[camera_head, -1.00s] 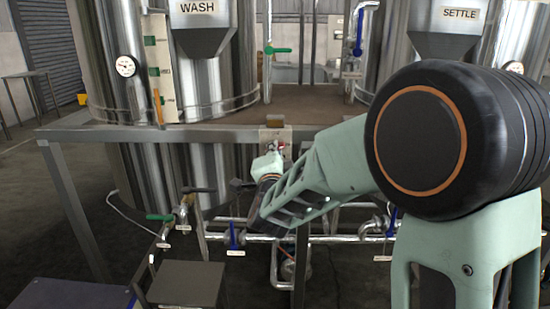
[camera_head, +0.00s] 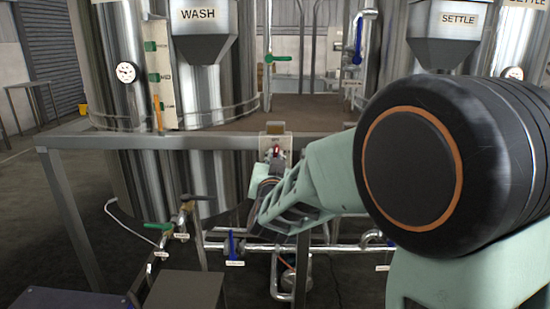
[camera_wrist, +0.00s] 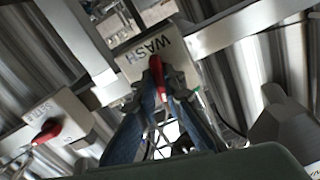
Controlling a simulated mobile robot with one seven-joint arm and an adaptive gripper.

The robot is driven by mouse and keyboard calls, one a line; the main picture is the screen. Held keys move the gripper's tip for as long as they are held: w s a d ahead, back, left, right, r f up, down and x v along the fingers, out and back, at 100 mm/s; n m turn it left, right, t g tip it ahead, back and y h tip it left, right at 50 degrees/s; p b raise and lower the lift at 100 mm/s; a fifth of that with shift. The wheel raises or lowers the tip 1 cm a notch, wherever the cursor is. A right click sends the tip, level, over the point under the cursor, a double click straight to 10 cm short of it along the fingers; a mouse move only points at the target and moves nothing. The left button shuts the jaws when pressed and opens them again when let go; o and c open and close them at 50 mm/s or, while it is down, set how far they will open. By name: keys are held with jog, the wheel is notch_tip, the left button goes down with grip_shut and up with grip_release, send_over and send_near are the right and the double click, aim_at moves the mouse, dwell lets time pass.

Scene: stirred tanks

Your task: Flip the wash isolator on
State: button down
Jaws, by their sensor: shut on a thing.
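The wash isolator is a pale panel marked WASH (camera_wrist: 150,58) with a red handle (camera_wrist: 157,72), seen upside down in the wrist view. In the head view the panel (camera_head: 275,140) sits on the steel rail below the WASH tank, its red handle (camera_head: 277,152) just showing. My gripper (camera_wrist: 162,80) has its two fingers closed around the red handle, one on each side. In the head view my gripper (camera_head: 271,162) is at the panel's front, largely hidden by its own wrist. The handle's exact position is hard to tell.
A second isolator, apparently marked SETTLE (camera_wrist: 47,117), with a red handle (camera_wrist: 45,134), is at left in the wrist view. The steel rail (camera_head: 180,142) runs across the tanks' front. Pipes with blue (camera_head: 232,243) and green (camera_head: 158,226) valve handles lie below.

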jog(key=shift+n, duration=1.2)
jog(key=c, duration=2)
grip_release()
jog(key=s, duration=1.2)
